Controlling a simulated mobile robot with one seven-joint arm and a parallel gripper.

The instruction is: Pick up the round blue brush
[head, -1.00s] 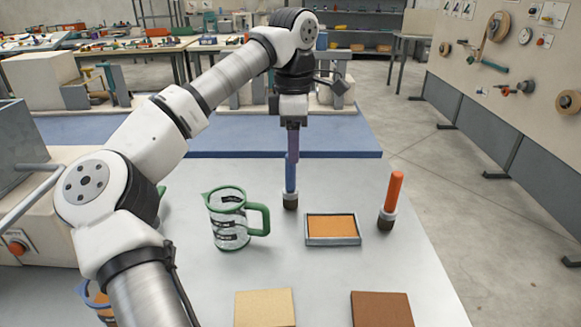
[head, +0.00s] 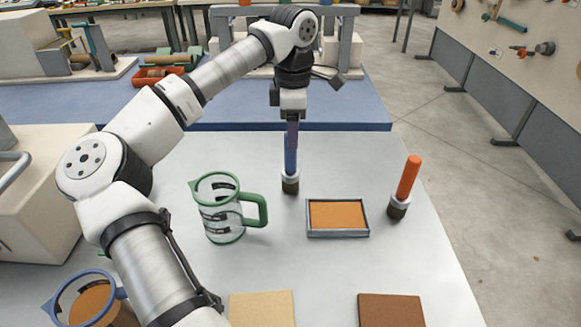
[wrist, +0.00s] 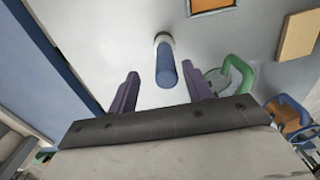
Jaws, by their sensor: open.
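The round blue brush (head: 290,162) stands upright on the grey table, blue handle up, with a pale collar and dark bristles at the bottom. In the wrist view the blue brush (wrist: 166,66) shows its handle between my two purple fingers, with gaps on both sides. My gripper (head: 292,138) points down from above at the top of the handle. In the wrist view my gripper (wrist: 160,72) is open and holds nothing. How far the fingers reach down along the handle is hard to tell.
A green-handled jug (head: 221,212) stands left of the brush. A tray with an orange pad (head: 338,232) lies to the right, then an orange brush (head: 408,180). A tan block (head: 262,308), a brown block (head: 390,310) and a blue-rimmed jug (head: 62,308) are nearer.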

